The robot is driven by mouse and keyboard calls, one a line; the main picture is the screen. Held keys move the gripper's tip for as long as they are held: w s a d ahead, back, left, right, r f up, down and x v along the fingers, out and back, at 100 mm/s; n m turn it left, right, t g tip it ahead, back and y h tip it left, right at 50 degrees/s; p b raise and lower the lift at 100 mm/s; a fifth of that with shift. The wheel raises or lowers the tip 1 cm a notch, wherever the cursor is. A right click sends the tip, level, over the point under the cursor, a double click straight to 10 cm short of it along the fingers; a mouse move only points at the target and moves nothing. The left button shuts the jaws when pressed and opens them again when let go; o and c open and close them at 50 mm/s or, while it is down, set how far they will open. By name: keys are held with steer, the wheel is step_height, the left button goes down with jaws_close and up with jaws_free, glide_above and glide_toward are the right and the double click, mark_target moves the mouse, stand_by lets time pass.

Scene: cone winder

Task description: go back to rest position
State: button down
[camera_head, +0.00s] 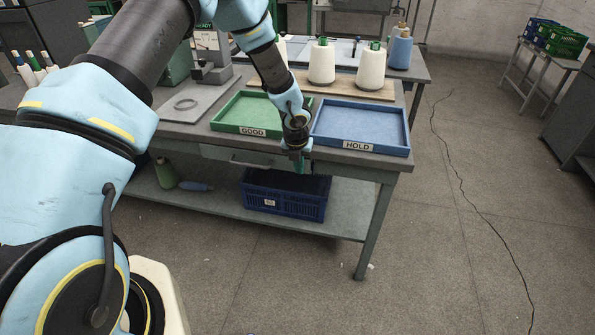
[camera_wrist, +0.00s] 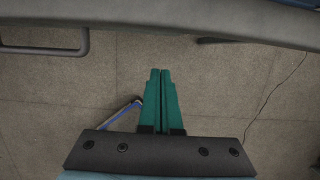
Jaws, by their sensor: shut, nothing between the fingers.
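My gripper (camera_head: 299,163) hangs at the front edge of the workbench, in front of the gap between the green tray and the blue tray. In the wrist view its two green fingers (camera_wrist: 162,100) are together with nothing between them, above the bare floor. The green tray (camera_head: 222,126) labelled GOOD is empty where it shows; my arm covers part of its right side. The blue tray (camera_head: 400,151) labelled HOLD is empty.
White cones (camera_head: 371,70) with green tops stand on a board behind the trays. The bench edge (camera_wrist: 200,25) runs across the top of the wrist view. A dark blue crate (camera_head: 285,203) sits on the lower shelf (camera_head: 225,205). A black cable (camera_head: 462,185) lies on the open floor at right.

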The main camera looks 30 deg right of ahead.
steer(key=v, duration=0.7)
steer(key=w+a+r+n+y, duration=0.15)
steer(key=a+r+n, duration=0.35)
steer(key=a+n, duration=0.6)
steer(key=w+a+r+n+y, duration=0.1)
steer(key=w+a+r+n, duration=0.1)
steer(key=a+r+n, duration=0.65)
steer(key=s+a+r+n, duration=0.1)
steer(key=s+a+n, duration=0.3)
steer(key=a+n, duration=0.6)
steer(key=s+a+r+n, duration=0.2)
steer(key=s+a+n, duration=0.3)
steer(key=a+n, duration=0.6)
steer(key=n, duration=0.3)
steer(key=shift+s+h+b, duration=0.35)
steer(key=shift+b, duration=0.05)
steer(key=shift+a, duration=0.1)
